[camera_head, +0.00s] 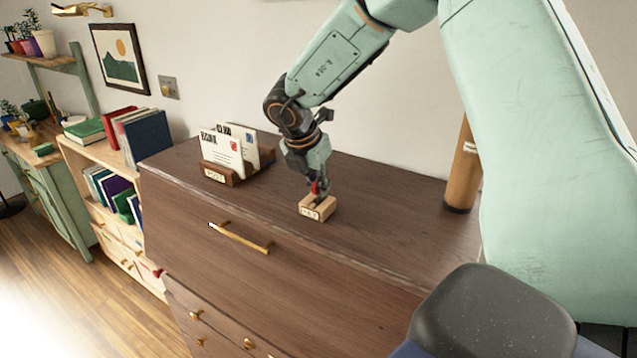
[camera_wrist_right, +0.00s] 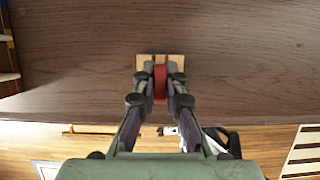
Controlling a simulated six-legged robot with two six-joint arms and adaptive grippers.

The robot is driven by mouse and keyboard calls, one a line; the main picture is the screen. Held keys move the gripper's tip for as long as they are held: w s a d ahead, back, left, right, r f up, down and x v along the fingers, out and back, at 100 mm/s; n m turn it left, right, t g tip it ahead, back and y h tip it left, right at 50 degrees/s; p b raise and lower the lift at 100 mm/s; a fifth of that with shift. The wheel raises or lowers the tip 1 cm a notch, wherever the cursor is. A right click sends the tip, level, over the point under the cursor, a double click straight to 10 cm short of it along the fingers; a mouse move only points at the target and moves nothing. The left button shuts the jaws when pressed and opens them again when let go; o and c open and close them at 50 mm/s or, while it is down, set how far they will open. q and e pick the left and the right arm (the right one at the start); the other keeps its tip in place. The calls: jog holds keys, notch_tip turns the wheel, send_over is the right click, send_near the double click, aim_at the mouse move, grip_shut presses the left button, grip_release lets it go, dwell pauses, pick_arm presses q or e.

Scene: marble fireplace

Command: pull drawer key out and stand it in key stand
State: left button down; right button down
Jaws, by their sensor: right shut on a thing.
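The key stand (camera_head: 318,211) is a small light wooden block with dark lettering on its front, on top of the dark wooden dresser. It also shows in the right wrist view (camera_wrist_right: 176,60). My right gripper (camera_head: 318,188) points down at the stand and is shut on the key. The key's red part (camera_wrist_right: 160,84) shows between the fingers in the right wrist view, with a little red also in the head view. The key's lower end is hidden, so I cannot tell how far it sits in the stand. My left gripper is not in view.
A letter holder (camera_head: 222,176) with envelopes stands at the dresser's back left. A brown cardboard tube (camera_head: 463,170) stands at the right. The dresser (camera_head: 390,215) top is clear around the stand. A brass handle (camera_head: 240,238) juts from the front.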

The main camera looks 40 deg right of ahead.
jog(key=shift+s+a+r, duration=0.1)
jog(key=shift+s+r, duration=0.05)
jog(key=shift+s, duration=0.15)
jog(key=shift+w+f, duration=0.2)
jog(key=shift+w, duration=0.05)
jog(key=shift+f, duration=0.3)
jog(key=shift+w, duration=0.1)
jog(key=c, duration=1.4)
grip_release()
jog(key=shift+o, duration=0.2)
